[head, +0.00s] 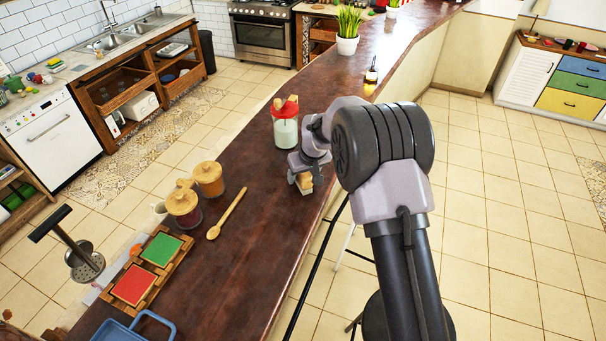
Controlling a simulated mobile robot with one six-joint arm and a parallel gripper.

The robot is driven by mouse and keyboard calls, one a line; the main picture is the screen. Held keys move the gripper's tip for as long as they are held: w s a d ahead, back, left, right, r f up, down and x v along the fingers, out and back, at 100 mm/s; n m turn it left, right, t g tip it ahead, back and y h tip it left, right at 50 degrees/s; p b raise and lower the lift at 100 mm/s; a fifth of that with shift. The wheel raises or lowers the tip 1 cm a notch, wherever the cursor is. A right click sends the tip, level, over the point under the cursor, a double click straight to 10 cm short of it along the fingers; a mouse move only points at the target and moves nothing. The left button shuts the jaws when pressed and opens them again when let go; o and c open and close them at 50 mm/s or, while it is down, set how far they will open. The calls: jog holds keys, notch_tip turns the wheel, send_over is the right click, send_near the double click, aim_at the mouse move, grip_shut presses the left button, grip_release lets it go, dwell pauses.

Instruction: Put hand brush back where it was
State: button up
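My gripper (305,181) is low over the right edge of the dark wooden counter (262,222), just in front of a glass jar with a red lid (285,130). A small tan, wood-coloured piece (304,184) shows at the fingertips. It may be part of the hand brush, but it is too small and too covered to tell. I cannot tell whether the fingers are closed on it or whether it touches the counter. No other thing in view is clearly a hand brush.
A wooden spoon (227,214), lidded jars (184,207), a tray with red and green blocks (158,249) and a blue-handled container (120,331) occupy the near counter. A potted plant (347,45) and a small bottle (371,75) stand farther back.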

jog(key=shift+r, duration=0.1)
jog(key=shift+r+p, duration=0.3)
jog(key=shift+r, duration=0.05)
jog(key=s+d+r+m+b, duration=0.1)
jog(key=s+d+r, duration=0.1)
jog(key=s+r, duration=0.6)
jog(key=s+d+r+m, duration=0.1)
jog(key=s+d+r, duration=0.25)
jog(key=r, duration=0.75)
jog(key=s+d+r+m, duration=0.1)
jog(key=s+m, duration=0.1)
jog(key=s, duration=0.7)
jog(key=s+d+r+m+t, duration=0.1)
jog(key=s+m, duration=0.1)
jog(key=s, duration=0.8)
jog(key=s+d+r+m, duration=0.1)
jog(key=s+d+m, duration=0.1)
jog(key=s, duration=0.8)
jog(key=shift+r+m+t, duration=0.25)
jog(key=shift+m+t, duration=0.05)
jog(key=shift+m, duration=0.2)
